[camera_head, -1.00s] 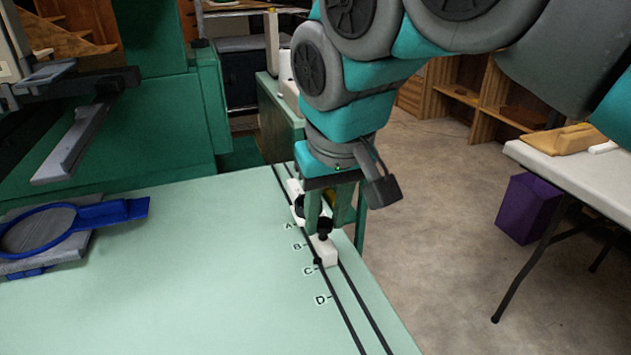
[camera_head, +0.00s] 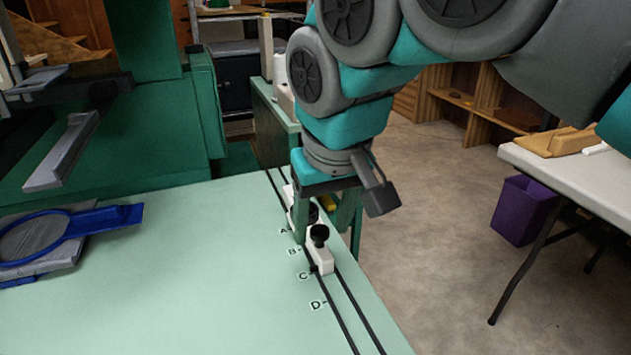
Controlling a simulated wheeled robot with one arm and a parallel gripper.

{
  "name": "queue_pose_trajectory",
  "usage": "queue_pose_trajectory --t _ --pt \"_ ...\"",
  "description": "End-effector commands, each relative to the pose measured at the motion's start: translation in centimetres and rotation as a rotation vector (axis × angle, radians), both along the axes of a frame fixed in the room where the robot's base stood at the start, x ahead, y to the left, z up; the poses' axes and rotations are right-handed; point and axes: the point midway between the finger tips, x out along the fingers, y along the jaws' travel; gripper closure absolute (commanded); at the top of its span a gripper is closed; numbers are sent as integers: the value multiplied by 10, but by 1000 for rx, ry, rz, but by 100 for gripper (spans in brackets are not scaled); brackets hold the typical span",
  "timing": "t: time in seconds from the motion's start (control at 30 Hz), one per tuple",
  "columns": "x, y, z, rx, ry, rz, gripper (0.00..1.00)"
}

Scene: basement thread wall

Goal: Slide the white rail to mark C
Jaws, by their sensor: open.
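The white rail (camera_head: 321,261) lies along two black tracks near the table's right edge. Its near end, with a small dark pointer on its left side, is at or very close to the mark C (camera_head: 303,276); I cannot tell whether they line up exactly. A black knob (camera_head: 319,234) stands on the rail's near part, and another dark knob shows farther back. My gripper (camera_head: 322,222) is open, its green fingers spread on either side of the rail, just behind the near knob. The fingers and wrist hide the rail's middle.
Marks A (camera_head: 284,231), B (camera_head: 292,252) and D (camera_head: 316,306) run beside the tracks. The tracks are clear past the rail's near end. A blue hoop (camera_head: 60,232) on a grey block lies at the left. A purple bin (camera_head: 524,210) stands right, on the floor.

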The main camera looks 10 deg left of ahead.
Motion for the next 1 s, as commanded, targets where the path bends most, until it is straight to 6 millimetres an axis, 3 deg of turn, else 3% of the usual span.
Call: queue_pose_trajectory --t 0.8,1.0 --pt "0 0 56 1 -1 0 40" --pt "0 0 59 0 1 0 40"
